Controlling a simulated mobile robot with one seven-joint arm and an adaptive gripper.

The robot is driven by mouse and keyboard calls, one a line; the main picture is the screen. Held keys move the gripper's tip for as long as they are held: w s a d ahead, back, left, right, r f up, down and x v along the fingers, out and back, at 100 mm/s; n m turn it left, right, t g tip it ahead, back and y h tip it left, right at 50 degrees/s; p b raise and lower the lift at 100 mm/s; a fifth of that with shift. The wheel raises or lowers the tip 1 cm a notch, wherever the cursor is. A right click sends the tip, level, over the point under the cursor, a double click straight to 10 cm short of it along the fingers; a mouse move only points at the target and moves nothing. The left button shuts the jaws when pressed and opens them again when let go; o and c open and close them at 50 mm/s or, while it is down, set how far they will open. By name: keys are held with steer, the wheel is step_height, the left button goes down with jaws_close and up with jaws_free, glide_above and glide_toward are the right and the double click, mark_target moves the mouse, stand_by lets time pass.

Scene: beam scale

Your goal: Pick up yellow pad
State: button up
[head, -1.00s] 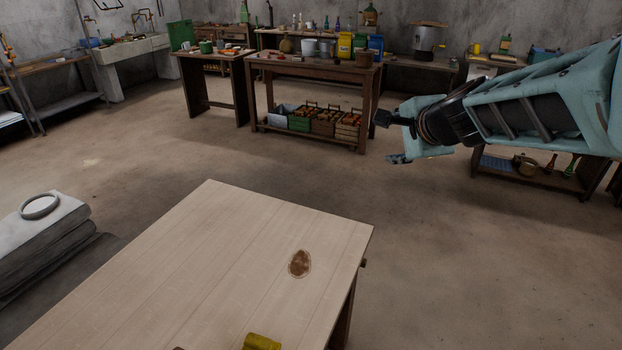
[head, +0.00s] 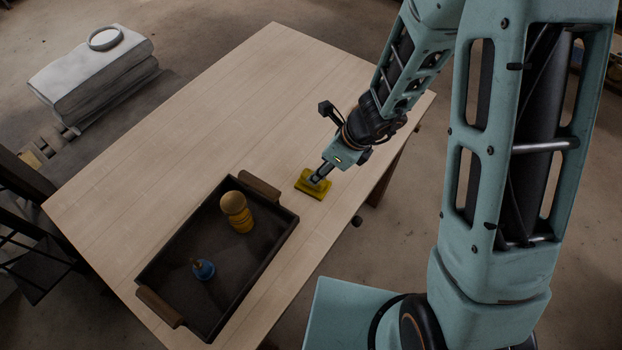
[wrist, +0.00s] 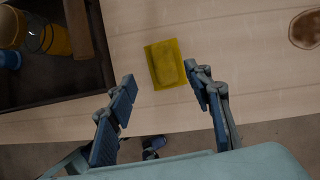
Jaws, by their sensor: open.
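The yellow pad (head: 309,189) lies flat on the wooden table, to the right of the dark tray. In the wrist view the pad (wrist: 165,64) is a squarish yellow piece with a raised middle. My gripper (head: 319,178) is low over the pad and hides part of it in the head view. In the wrist view my gripper (wrist: 161,79) is open and empty, its two blue-grey fingers apart. The pad shows just beyond the fingertips, closer to the right finger. I cannot tell whether a finger touches it.
The dark tray (head: 166,252) with wooden handles holds a yellow-and-tan object (head: 238,212) and a small blue object (head: 203,269). The table (head: 225,110) is bare behind the pad.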

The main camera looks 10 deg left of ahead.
steer(key=b+x, duration=0.1)
steer(key=x, duration=0.4)
steer(key=b+x, duration=0.1)
steer(key=x, duration=0.2)
steer(key=shift+w+d+f+b, duration=0.2)
steer(key=shift+w+b, duration=0.05)
steer(key=shift+b, duration=0.05)
jaws_close()
steer(key=shift+r, duration=0.1)
step_height(320, 180, up, 10)
steer(key=p, duration=0.5)
steer(key=shift+p, duration=0.3)
